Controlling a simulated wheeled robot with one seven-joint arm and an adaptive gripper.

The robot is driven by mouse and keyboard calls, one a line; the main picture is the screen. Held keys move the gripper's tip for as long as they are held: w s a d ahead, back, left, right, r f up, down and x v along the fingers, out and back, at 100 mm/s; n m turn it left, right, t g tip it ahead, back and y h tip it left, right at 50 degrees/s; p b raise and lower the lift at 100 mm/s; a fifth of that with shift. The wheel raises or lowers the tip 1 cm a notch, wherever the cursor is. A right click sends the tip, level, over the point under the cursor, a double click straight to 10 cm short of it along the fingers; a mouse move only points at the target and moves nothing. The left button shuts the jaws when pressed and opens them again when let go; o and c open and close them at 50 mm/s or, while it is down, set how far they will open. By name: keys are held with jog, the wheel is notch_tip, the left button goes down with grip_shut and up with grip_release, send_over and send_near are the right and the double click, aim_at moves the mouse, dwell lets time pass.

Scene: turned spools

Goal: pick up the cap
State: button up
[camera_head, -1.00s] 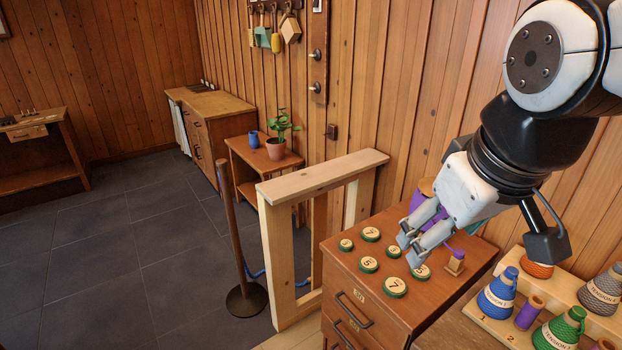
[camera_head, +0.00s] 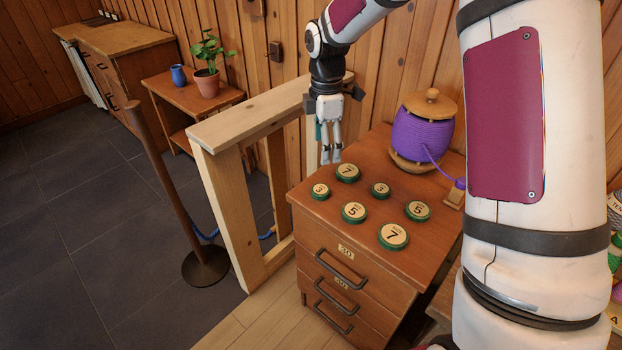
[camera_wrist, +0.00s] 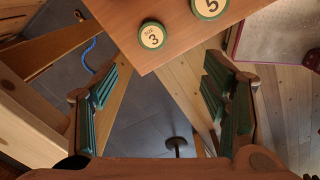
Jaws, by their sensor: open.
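Several round caps with green rims and pale numbered tops lie flat on the wooden cabinet top (camera_head: 312,214). In the head view they are a back 7 cap (camera_head: 347,173), a left 3 cap (camera_head: 320,191), a right 3 cap (camera_head: 380,190), a left 5 cap (camera_head: 354,212), a right 5 cap (camera_head: 418,210) and a front 7 cap (camera_head: 394,236). My gripper (camera_head: 330,160) is open and empty, pointing down by the cabinet's back left edge, apart from the caps. The wrist view shows a 3 cap (camera_wrist: 152,36) beyond the spread fingers (camera_wrist: 160,108) and part of a 5 cap (camera_wrist: 210,6).
A purple spool (camera_head: 422,138) stands at the cabinet's back right, its thread running to a small wooden block (camera_head: 454,197). A wooden frame (camera_head: 222,160) stands left of the cabinet. My arm hides the right side. A post (camera_head: 160,180) stands on the floor.

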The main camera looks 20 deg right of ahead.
notch_tip(320, 180, down, 2)
jog(key=w, duration=0.1)
send_over(320, 189)
jog(key=shift+n, duration=0.3)
notch_tip(320, 189, down, 8)
jog(key=shift+s+d+r, duration=0.1)
jog(key=shift+d, duration=0.05)
jog(key=shift+a+f, duration=0.2)
jog(key=shift+f, duration=2.7)
jog(key=shift+c, duration=0.6)
jog(key=c, duration=0.8)
